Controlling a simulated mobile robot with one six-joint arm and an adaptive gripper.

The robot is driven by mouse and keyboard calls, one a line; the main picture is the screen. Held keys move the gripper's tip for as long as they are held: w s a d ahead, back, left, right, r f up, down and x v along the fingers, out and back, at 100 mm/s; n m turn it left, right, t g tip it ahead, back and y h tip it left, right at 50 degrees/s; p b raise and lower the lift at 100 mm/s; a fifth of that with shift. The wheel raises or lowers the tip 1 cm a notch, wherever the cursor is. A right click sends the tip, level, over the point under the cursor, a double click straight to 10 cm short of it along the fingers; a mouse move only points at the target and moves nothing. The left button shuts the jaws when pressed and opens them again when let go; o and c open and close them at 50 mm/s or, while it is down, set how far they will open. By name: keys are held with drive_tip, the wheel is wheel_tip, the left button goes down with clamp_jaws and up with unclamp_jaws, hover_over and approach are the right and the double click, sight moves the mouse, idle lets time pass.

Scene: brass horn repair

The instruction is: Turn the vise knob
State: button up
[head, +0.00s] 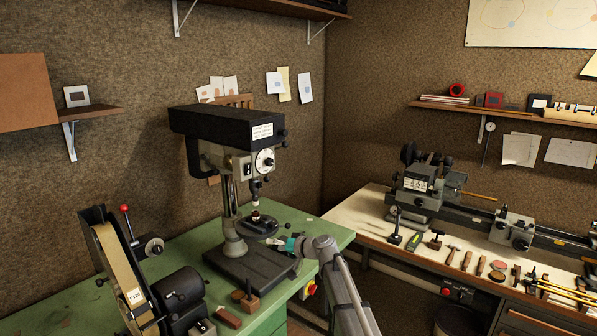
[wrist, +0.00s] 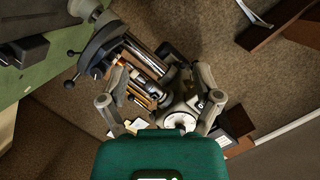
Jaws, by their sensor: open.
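A drill press (head: 225,135) stands on the green bench. A small dark vise-like piece (head: 258,222) sits at its round work table, below the chuck. The vise knob cannot be picked out surely in the head view. In the wrist view, a dark knob (wrist: 69,84) sticks out from the round table's edge; I cannot tell whether it is the vise's. My gripper (head: 278,242), with a teal body, is just right of the table, above the press's base. In the wrist view my gripper (wrist: 160,76) has its fingers wide apart, with nothing visibly held between them.
A belt sander (head: 125,275) stands left on the green bench (head: 60,312). Small wooden blocks (head: 228,317) lie near its front edge. At right, a lathe (head: 420,190) and hand tools occupy a pale bench (head: 362,220). The press's column (wrist: 150,60) is close in the wrist view.

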drive_tip(key=s+d+f+g+h+b, duration=0.2)
drive_tip(key=s+d+f+h, duration=0.2)
drive_tip(key=s+d+f, duration=0.3)
drive_tip(key=s+d+f+m+g+h+b, duration=0.1)
drive_tip(key=s+d+f+g+h+b, duration=0.2)
drive_tip(key=s+d+f, duration=0.4)
drive_tip(key=s+d+f+m+g+h+b, duration=0.1)
drive_tip(key=s+d+f+h, duration=0.5)
drive_tip(key=s, duration=1.3)
drive_tip(key=d+f+g+b, duration=0.1)
drive_tip(key=d, duration=0.3)
drive_tip(key=shift+d+f+g, duration=0.25)
drive_tip(key=shift+g, duration=0.05)
